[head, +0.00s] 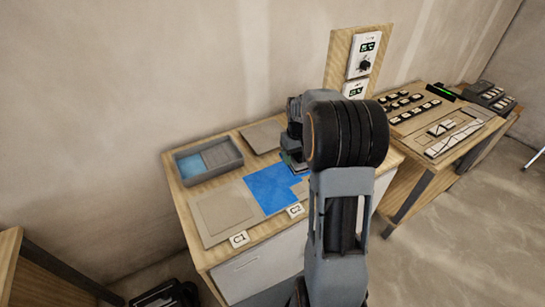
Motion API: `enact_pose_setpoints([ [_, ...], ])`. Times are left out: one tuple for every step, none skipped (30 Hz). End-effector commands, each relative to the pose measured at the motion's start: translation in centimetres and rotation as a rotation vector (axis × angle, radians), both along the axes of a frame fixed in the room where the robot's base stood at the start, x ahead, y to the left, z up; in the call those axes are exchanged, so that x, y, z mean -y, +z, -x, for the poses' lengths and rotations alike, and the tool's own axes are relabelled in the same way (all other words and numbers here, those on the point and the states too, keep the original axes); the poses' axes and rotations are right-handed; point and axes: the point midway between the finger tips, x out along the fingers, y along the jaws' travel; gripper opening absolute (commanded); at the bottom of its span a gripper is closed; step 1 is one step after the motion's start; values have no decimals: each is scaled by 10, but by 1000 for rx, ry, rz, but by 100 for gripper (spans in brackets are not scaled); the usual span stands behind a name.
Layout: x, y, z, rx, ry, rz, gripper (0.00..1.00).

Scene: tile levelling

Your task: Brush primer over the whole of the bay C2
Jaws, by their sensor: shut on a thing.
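Bay C2 (299,190) lies on the bench behind its C2 label. Blue primer (268,188) covers its left part and some of its middle, with a stepped edge. A bare tan patch shows at its front right. My gripper (294,163) is low over the back right of the bay, shut on what seems to be the brush. My arm hides most of the brush and the bay's right side. I cannot tell whether the bristles touch the surface.
A grey tray (178,167) with blue primer in it stands at the back left. Bare bay C1 (224,209) lies left of C2. A flat tan panel (262,135) lies behind. Another bench (405,132) with tiles stands right.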

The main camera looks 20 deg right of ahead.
Motion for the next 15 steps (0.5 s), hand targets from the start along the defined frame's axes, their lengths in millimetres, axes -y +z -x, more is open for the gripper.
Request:
enact_pose_setpoints([
  [5,-1,12,2,11,1,30],
  [7,-2,18,2,21,1,30],
  [6,-3,24,1,47,0,30],
  [5,-4,27,1,64,0,30],
  [4,-6,30,-1,83,-1,30],
  [3,-9,32,0,106,0,30],
  [2,-10,32,0,119,0,30],
  [2,-11,32,1,129,0,30],
  [2,-12,32,1,137,0,30],
  [2,-14,31,0,142,0,30],
  [2,-15,31,0,145,0,30],
  [2,-18,31,0,147,0,30],
  [2,-20,31,0,147,0,30],
  [2,-22,31,0,147,0,30],
  [2,-26,31,0,146,0,30],
])
